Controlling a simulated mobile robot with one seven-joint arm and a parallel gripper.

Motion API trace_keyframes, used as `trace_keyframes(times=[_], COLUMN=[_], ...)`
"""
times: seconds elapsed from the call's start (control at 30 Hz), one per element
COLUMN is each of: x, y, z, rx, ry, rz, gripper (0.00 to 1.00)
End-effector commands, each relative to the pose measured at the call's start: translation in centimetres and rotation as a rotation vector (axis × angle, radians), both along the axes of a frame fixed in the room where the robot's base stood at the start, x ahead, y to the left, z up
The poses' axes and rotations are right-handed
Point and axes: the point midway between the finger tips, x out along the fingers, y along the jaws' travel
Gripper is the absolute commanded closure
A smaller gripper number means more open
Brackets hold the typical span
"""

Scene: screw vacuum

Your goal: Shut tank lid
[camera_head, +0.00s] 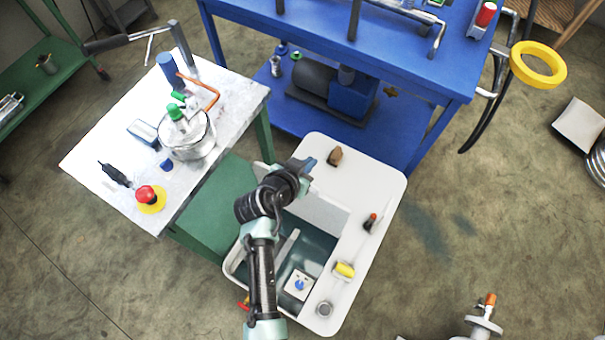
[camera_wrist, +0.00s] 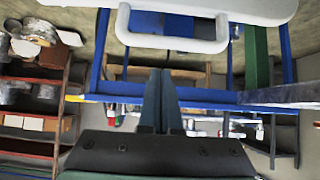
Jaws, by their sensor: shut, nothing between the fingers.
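The white tank (camera_head: 377,255) stands on the floor in the head view, with a broad rim and a dark, open interior. A white block with a blue knob (camera_head: 299,285) shows inside it. My gripper (camera_head: 308,163) is over the tank's far part, its fingers shut and empty. In the wrist view my gripper's fingers (camera_wrist: 160,74) lie together. A white panel edge (camera_wrist: 225,8) with a U-shaped white handle (camera_wrist: 172,42) lies beyond the tips, apart from them. I cannot tell for certain whether this panel is the lid. My arm hides part of the opening.
A blue bench (camera_head: 390,45) stands behind the tank. A white-topped table (camera_head: 110,150) with a metal pot (camera_head: 188,138) and a red button (camera_head: 146,194) is at left. A yellow piece (camera_head: 344,270) and other small parts sit on the rim.

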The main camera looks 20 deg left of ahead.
Motion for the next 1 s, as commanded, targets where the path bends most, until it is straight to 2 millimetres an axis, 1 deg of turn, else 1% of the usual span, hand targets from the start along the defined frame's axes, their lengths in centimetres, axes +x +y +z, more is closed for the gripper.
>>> trace_keyframes(times=[0.1, 0.13, 0.2, 0.3, 0.4, 1.0], x=[1.4, 0.4, -0.8, -1.8, -2.4, -2.9], y=[-0.3, -0.1, 0.2, 0.4, 0.5, 0.6], z=[-1.2, -1.1, -1.2, -1.5, -1.6, -2.1], rx=[0.001, -0.003, -0.002, -0.001, -0.001, -0.001], ry=[0.000, 0.003, 0.002, 0.001, 0.000, -0.013], rz=[-0.002, 0.004, 0.003, 0.003, 0.002, 0.000], gripper=[1.00, 1.00, 1.00, 1.00, 1.00, 1.00])
